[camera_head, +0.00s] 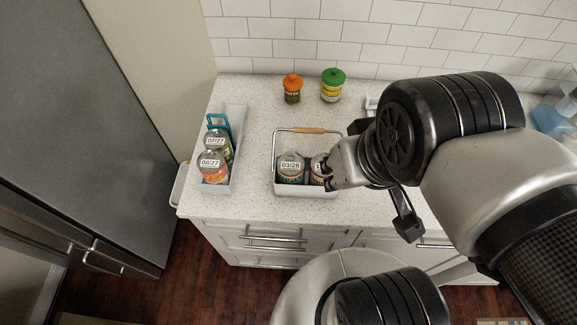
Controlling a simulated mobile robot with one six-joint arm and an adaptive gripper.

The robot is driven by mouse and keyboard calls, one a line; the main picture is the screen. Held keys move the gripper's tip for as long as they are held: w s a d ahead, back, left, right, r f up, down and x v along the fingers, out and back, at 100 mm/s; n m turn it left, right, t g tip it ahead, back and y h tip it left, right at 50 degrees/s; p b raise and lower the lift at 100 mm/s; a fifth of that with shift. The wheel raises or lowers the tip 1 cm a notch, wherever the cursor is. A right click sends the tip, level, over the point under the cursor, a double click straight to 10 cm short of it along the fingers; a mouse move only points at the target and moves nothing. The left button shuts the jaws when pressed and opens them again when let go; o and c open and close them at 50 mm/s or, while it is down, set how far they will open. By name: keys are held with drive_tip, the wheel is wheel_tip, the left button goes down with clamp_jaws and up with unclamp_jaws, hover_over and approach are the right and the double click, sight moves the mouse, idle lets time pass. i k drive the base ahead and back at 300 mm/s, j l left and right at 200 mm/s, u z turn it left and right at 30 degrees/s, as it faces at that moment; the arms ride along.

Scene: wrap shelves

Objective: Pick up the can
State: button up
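A white basket (307,191) with a raised handle stands on the counter. In it, a can (291,171) with a lid label reading 03/28 stands upright. A second can (317,170) stands just right of it, partly hidden by my gripper (331,178). My gripper is at the basket's right side, close to this second can. Whether it touches the can, and whether its fingers are open or shut, I cannot tell. A narrow tray (237,135) at the left holds two more cans, labelled 07/27 (216,142) and 08/27 (211,166).
A jar with an orange lid (292,88) and one with a green lid (332,86) stand at the back by the tiled wall. The counter (257,120) is clear between tray and basket. A tall grey cabinet or fridge (75,110) is at the left. My arm hides much of the right.

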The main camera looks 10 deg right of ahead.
sight(290, 164)
drive_tip(key=l+u, duration=0.2)
drive_tip(key=u, duration=0.2)
drive_tip(key=k+l+u, duration=0.1)
drive_tip(key=u, duration=0.35)
drive_tip(key=k+l+u, duration=0.1)
drive_tip(key=l+u, duration=0.15)
drive_tip(key=u, duration=0.15)
